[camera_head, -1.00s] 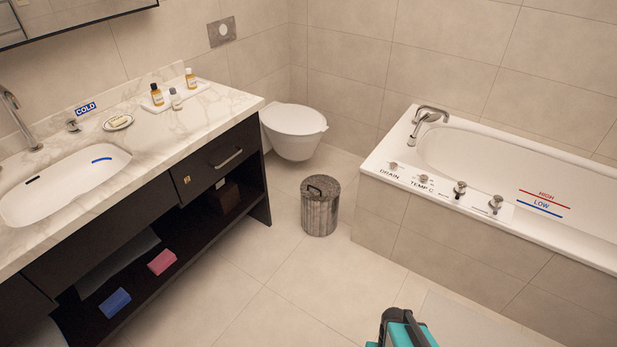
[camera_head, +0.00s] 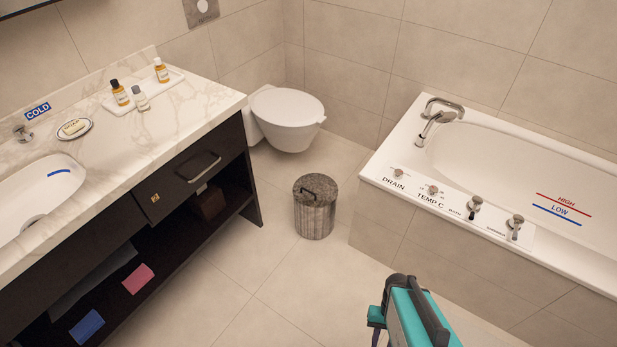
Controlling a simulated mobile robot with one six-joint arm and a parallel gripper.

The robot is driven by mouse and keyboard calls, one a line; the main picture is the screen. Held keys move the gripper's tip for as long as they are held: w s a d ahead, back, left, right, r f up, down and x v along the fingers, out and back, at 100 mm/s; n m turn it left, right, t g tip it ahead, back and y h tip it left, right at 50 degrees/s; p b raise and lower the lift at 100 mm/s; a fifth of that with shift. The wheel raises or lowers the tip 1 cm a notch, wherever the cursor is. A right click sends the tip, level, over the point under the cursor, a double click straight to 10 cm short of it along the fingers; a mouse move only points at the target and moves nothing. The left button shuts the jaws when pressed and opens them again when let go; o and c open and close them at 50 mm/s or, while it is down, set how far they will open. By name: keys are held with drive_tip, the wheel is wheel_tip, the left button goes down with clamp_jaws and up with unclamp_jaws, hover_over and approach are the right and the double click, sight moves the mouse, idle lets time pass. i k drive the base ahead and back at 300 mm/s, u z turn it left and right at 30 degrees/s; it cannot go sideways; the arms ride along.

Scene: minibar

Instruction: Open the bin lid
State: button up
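The bin (camera_head: 315,215) is a small round grey-brown container standing on the tiled floor between the vanity and the bathtub. Its flat round lid (camera_head: 322,184) is closed, with a dark curved handle (camera_head: 308,192) on top. Part of my arm, teal and black, shows at the bottom right, in front of the tub and well apart from the bin. I cannot make out my gripper's fingers in this view.
The vanity (camera_head: 205,108) with a sink and open shelf stands at left. A wall-hung toilet (camera_head: 287,120) is behind the bin. The bathtub (camera_head: 405,225) with taps is at right. The floor (camera_head: 255,275) in front of the bin is clear.

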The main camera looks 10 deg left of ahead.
sight(315, 191)
drive_tip(key=u, duration=0.05)
drive_tip(key=i, duration=1.05)
drive_tip(key=z, duration=0.2)
drive_tip(key=k, duration=0.15)
drive_tip(key=u, duration=2.25)
drive_tip(key=k, duration=0.15)
drive_tip(key=u, duration=1.7)
